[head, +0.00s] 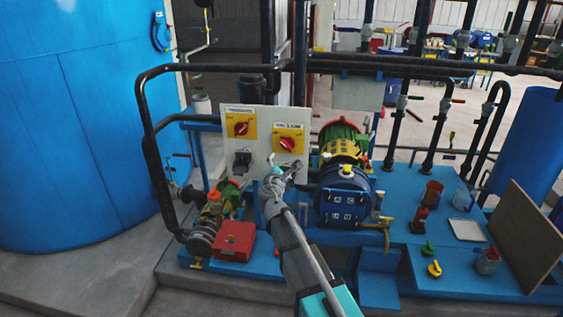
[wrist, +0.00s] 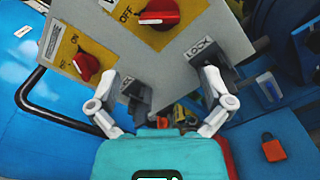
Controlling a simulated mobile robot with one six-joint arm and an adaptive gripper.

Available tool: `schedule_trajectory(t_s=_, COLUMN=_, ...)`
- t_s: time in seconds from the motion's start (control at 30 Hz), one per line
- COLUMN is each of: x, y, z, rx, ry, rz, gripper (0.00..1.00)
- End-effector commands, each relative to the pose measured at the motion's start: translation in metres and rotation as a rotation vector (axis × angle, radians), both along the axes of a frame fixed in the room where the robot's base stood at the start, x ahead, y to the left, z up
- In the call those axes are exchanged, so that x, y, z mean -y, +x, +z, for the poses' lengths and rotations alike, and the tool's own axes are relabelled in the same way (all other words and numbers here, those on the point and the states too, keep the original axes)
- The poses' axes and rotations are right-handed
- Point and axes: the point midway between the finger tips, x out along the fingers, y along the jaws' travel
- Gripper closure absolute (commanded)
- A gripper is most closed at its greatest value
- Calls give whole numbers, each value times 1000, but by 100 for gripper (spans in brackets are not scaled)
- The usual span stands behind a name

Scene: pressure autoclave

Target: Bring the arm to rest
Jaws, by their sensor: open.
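My gripper (head: 281,176) reaches up in front of a pale control panel (head: 262,133). In the wrist view my gripper (wrist: 168,85) has its two fingers spread wide, with nothing held between them. The panel carries two red rotary knobs on yellow plates, a left knob (head: 240,128) and a right knob (head: 287,144). A dark bracket (head: 242,160) sits below the left knob. In the wrist view a dark bracket (wrist: 204,53) marked LOCK is close behind the right finger, and another dark bracket (wrist: 138,98) is near the left finger. I cannot tell whether the fingers touch them.
A blue motor-like unit (head: 342,195) stands just right of my arm. A red box (head: 234,241) and pipework are at its left. Red padlocks, a white tray (head: 467,230) and a brown board (head: 524,238) occupy the blue deck at right.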

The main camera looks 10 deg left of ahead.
Motion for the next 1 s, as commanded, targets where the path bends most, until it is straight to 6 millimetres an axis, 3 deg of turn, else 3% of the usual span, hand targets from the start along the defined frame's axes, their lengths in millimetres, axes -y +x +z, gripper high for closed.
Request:
schedule_trajectory(t_s=0.37, x=0, y=-1, z=0, rx=0, ry=1, rz=-1, gripper=0)
schedule_trajectory(t_s=0.57, x=24, y=-3, z=-4, rx=-23, ry=77, rz=-56, gripper=0)
schedule_trajectory(t_s=0.77, x=86, y=-15, z=-20, rx=-86, ry=297, rz=-219, gripper=0)
schedule_trajectory(t_s=1.0, x=179, y=-51, z=-59, rx=-194, ry=679, rz=-525, gripper=0)
